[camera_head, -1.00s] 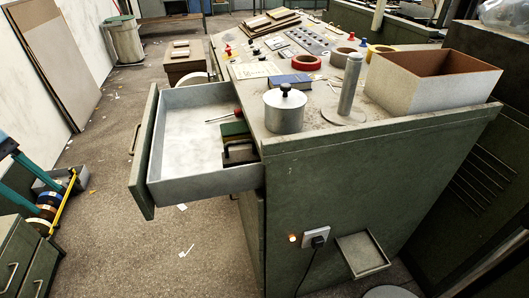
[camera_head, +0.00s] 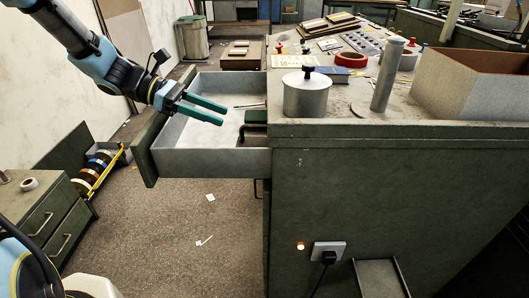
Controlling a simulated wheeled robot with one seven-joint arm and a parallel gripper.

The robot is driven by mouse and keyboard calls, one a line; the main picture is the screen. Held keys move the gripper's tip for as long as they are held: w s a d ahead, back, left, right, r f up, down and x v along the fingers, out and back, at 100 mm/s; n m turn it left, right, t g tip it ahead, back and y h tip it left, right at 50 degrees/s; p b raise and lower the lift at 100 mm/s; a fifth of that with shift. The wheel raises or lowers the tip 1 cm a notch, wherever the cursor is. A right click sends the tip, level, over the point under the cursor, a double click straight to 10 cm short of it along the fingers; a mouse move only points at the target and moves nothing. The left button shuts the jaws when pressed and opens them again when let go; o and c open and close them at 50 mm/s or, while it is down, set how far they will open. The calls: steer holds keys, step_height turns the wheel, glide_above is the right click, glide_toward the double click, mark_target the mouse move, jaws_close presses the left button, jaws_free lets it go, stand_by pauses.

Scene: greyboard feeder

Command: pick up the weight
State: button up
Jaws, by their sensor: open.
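A grey metal cylinder with a black knob (camera_head: 306,98), which may be the weight, stands upright on the near left corner of the console top (camera_head: 440,128). My gripper (camera_head: 225,115) has two teal fingers, apart and empty. It is over the drawer, left of the cylinder and clear of it.
A grey upright post (camera_head: 387,75) and an open box (camera_head: 475,90) stand right of the cylinder. A red tape roll (camera_head: 350,60) and a blue book (camera_head: 331,74) lie behind it. A low cabinet (camera_head: 45,222) is at the left. The floor between is mostly clear.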

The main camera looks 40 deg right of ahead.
mark_target(257, 128)
steer(key=x, duration=0.5)
steer(key=shift+r, duration=0.1)
steer(key=shift+w+p+x, duration=0.25)
steer(key=shift+p+x, duration=0.3)
steer(key=shift+x, duration=2.3)
steer(key=shift+d, duration=0.2)
steer(key=shift+c, duration=0.4)
jaws_close()
